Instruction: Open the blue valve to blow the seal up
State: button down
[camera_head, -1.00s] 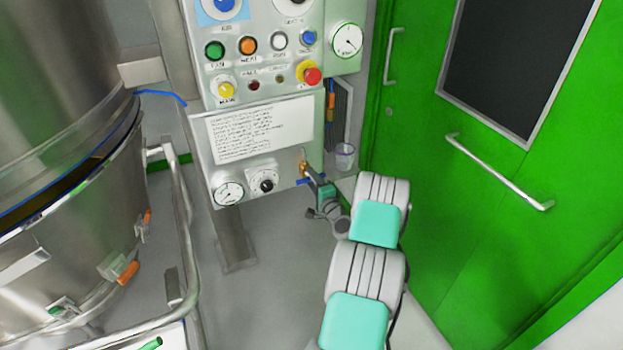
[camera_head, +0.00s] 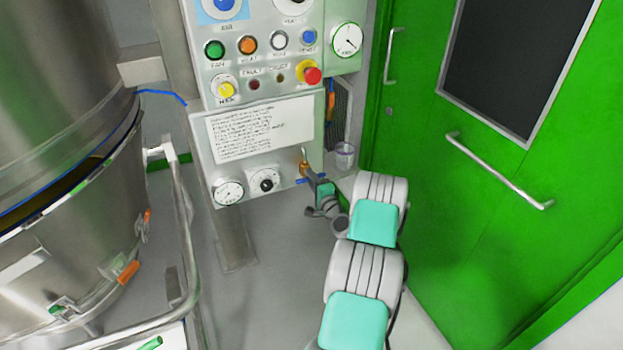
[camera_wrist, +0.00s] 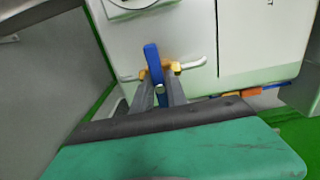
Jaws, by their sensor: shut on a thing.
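The blue valve handle (camera_wrist: 153,62) stands between the fingers of my gripper (camera_wrist: 160,92) in the wrist view. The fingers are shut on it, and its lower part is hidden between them. The handle lies across the run of the pale pipe (camera_wrist: 193,64). The brass valve body (camera_wrist: 175,68) is right beside it.
The control panel (camera_head: 265,133) carries buttons, a printed sheet, a dial gauge (camera_head: 229,192) and a black knob (camera_head: 265,181). A steel vessel (camera_head: 60,240) with a tubular rail stands at left. A green door (camera_head: 430,190) is at right. A clear cup (camera_head: 344,155) is behind my gripper.

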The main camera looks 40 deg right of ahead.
jog(key=shift+f+n+b, duration=0.15)
jog(key=shift+n+b, duration=0.15)
jog(key=shift+b, duration=0.6)
jog(key=n+b, duration=0.3)
jog(key=b, duration=0.1)
jog(key=shift+f, duration=0.2)
jog(key=n+b, duration=0.5)
jog(key=b, duration=0.3)
jog(key=shift+n, duration=0.4)
jog(key=n+b, duration=0.5)
jog(key=b, duration=0.3)
jog(key=n+b, duration=0.2)
jog(key=b, duration=0.2)
jog(key=shift+r+n, duration=0.1)
jog(key=shift+n, duration=0.3)
jog(key=shift+r+n+b, duration=0.1)
jog(key=shift+n+b, duration=0.3)
jog(key=shift+b, duration=0.1)
jog(key=shift+r, duration=0.1)
